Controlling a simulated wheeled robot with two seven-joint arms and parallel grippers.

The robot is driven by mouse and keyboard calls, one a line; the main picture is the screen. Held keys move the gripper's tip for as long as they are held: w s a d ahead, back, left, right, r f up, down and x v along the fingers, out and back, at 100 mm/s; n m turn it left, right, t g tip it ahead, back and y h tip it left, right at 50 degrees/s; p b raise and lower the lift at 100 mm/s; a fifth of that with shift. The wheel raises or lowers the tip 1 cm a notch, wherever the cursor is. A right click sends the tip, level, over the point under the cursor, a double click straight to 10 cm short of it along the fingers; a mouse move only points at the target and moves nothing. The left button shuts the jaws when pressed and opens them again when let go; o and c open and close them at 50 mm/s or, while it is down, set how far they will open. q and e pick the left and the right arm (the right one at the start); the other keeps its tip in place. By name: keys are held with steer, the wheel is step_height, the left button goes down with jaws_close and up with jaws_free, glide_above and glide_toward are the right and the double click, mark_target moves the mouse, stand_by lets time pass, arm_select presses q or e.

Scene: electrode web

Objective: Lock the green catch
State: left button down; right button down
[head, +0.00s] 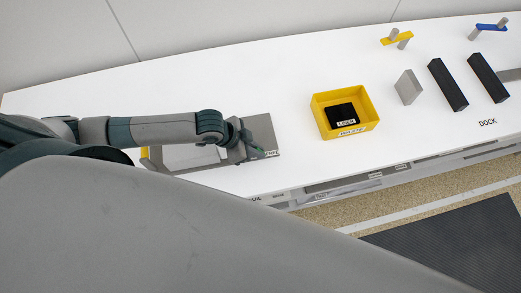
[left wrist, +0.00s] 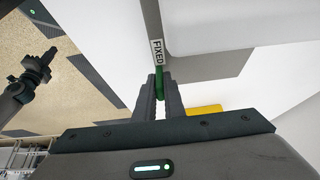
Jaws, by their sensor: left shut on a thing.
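My left gripper (left wrist: 159,100) is shut on the green catch (left wrist: 159,84), which shows as a narrow green piece between its two dark fingers. The catch sits at the edge of a grey plate (left wrist: 210,65), close to a white label reading FIXED (left wrist: 157,52). In the head view my left gripper (head: 252,151) is over the right part of the grey plate (head: 262,130) on the white bench, and hides much of the fixture there. The catch is mostly hidden in that view.
A yellow box (head: 371,115) with a black block (head: 341,113) stands to the right on the white bench (head: 290,80). Farther right are a grey block (head: 408,87) and two black bars (head: 447,84). Bare bench lies between the fixture and the box. A dark jointed thing (left wrist: 28,85) shows over the floor.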

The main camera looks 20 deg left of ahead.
arm_select(q)
steer(key=shift+s+a+f+t+h+b, duration=0.15)
steer(key=shift+a+f+t+h+b, duration=0.1)
steer(key=shift+t+h+b, duration=0.4)
steer(key=shift+r, duration=0.1)
steer(key=c, duration=1.8)
jaws_free()
steer(key=shift+c, duration=0.2)
steer(key=b+v, duration=0.5)
steer(key=v, duration=1.2)
steer(key=shift+a, duration=0.25)
